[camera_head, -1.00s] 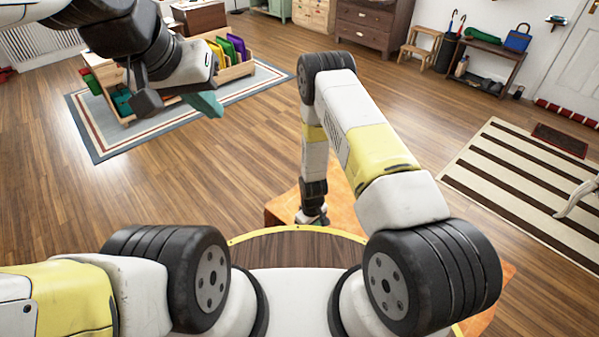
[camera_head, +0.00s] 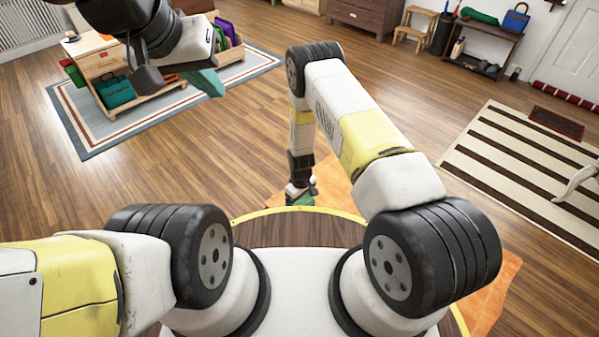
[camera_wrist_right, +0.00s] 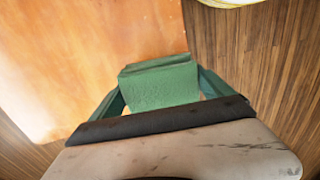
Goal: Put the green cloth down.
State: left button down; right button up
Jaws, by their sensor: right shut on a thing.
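The green cloth (camera_wrist_right: 158,84) shows in the right wrist view as a folded, block-like piece between the fingers of my right gripper. My right gripper (camera_head: 300,194) is shut on it and points down near the orange surface, beyond my round base. In the head view only a little green shows at this gripper, and I cannot tell cloth from finger there. In the right wrist view the cloth hangs over or beside the edge of the orange surface (camera_wrist_right: 80,60); any contact is hidden. My left gripper (camera_head: 205,82) is raised at the upper left; its teal tip shows, its opening does not.
The orange surface (camera_head: 332,180) lies partly behind my right arm. A wooden bin unit (camera_head: 95,55) with coloured items stands on a bordered rug (camera_head: 80,148). A striped rug (camera_head: 480,165) and a shoe bench (camera_head: 490,35) are at the right. The wooden floor between is clear.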

aim_at(300, 200)
jog(key=w, duration=0.4)
jog(key=shift+w+a+f, duration=0.15)
jog(key=shift+a+f, duration=0.1)
jog(key=shift+f, duration=1.75)
jog(key=o, duration=1.2)
jog(key=shift+f, duration=0.1)
